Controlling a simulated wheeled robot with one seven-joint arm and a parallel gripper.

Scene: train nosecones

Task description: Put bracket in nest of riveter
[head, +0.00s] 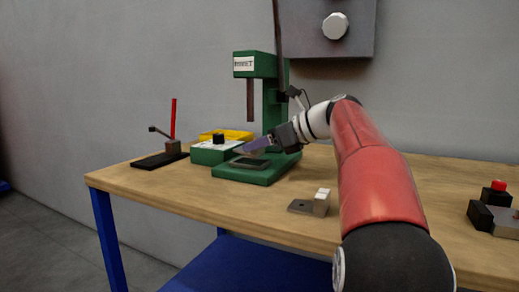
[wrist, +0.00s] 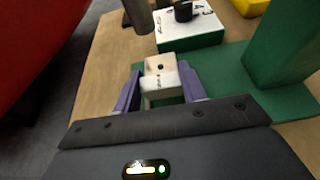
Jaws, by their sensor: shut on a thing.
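The riveter (head: 270,95) is a green press labelled "RIVET" standing on the bench, with a dark ram above its green base. A dark plate (head: 250,162), which looks like the nest, lies on that base. My gripper (head: 255,147) is above the base, beside the ram. In the wrist view its purple fingers (wrist: 160,88) are shut on the bracket (wrist: 160,70), a small cream angled piece with a hole in its upper face. The bracket appears held above the nest, which is hidden in the wrist view. I cannot tell the exact gap.
A green box with a white top and black knob (head: 212,152) stands left of the riveter, a yellow bin (head: 236,133) behind it. A fixture with a red lever (head: 173,120) is farther left.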

